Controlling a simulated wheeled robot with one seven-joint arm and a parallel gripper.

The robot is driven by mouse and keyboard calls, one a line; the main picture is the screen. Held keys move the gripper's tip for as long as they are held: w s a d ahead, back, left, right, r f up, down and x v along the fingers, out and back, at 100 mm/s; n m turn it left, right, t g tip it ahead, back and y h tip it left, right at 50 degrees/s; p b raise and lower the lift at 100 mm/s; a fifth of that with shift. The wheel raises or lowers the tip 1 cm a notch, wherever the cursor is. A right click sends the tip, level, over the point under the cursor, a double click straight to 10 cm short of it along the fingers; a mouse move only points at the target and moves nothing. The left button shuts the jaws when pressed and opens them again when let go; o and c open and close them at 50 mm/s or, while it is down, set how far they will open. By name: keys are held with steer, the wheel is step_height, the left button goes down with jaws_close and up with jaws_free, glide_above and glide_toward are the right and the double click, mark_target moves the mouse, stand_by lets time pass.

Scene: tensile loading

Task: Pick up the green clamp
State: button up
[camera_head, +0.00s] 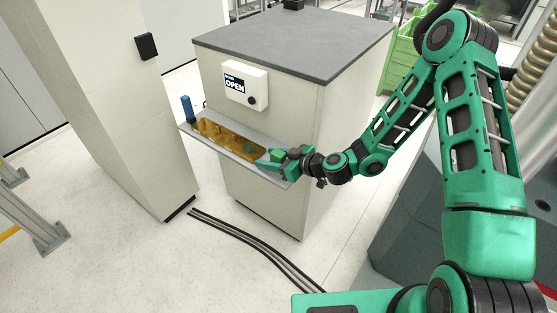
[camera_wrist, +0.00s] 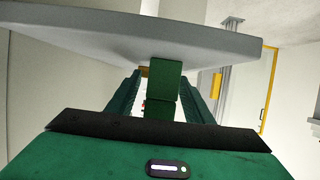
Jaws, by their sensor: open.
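My gripper (camera_head: 268,160) is at the right end of a narrow grey shelf (camera_head: 215,148) on the front of a pale cabinet. In the wrist view my gripper (camera_wrist: 159,88) has its two dark green fingers apart. A green block (camera_wrist: 166,74), which looks like the green clamp, shows between the fingers, in front of the shelf's grey edge (camera_wrist: 90,38). I cannot tell whether either finger touches it. In the head view I cannot tell the clamp apart from my green gripper.
An amber tray (camera_head: 226,138) lies along the shelf, and a blue upright piece (camera_head: 187,108) stands at its left end. A panel (camera_head: 245,85) above reads OPEN. A tall pale cabinet (camera_head: 115,90) stands at left. Black cables (camera_head: 250,243) run along the floor.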

steer(key=shift+c, duration=0.6)
steer(key=c, duration=1.1)
steer(key=shift+o, duration=0.2)
steer(key=shift+r, duration=0.1)
